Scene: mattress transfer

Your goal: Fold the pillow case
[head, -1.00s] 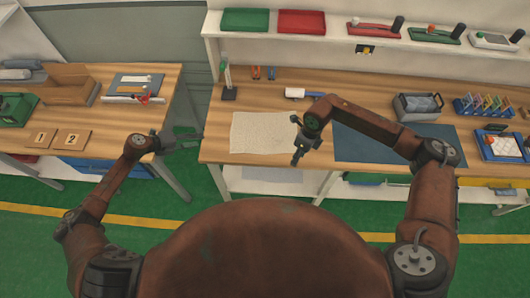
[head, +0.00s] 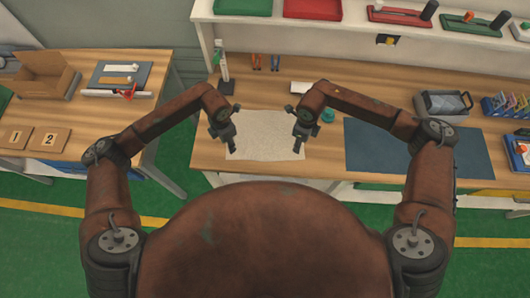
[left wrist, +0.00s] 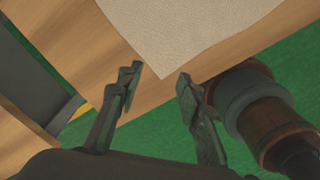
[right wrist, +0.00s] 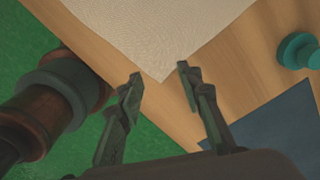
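The pillow case is a flat cream cloth (head: 266,133) on the wooden table near its front edge. My left gripper (head: 231,150) is above its near left corner. In the left wrist view the cloth (left wrist: 185,30) points a corner toward the two spread, empty fingers (left wrist: 160,78). My right gripper (head: 297,150) is above the near right corner. In the right wrist view the cloth corner (right wrist: 160,35) lies just ahead of the spread, empty fingers (right wrist: 158,72). Neither gripper touches the cloth as far as I can see.
A dark blue mat (head: 420,150) lies right of the cloth. A teal round object (head: 327,115) sits between them, near the right forearm. A stand (head: 224,75) is behind the cloth at left. A second table (head: 95,110) stands at the left across a gap.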

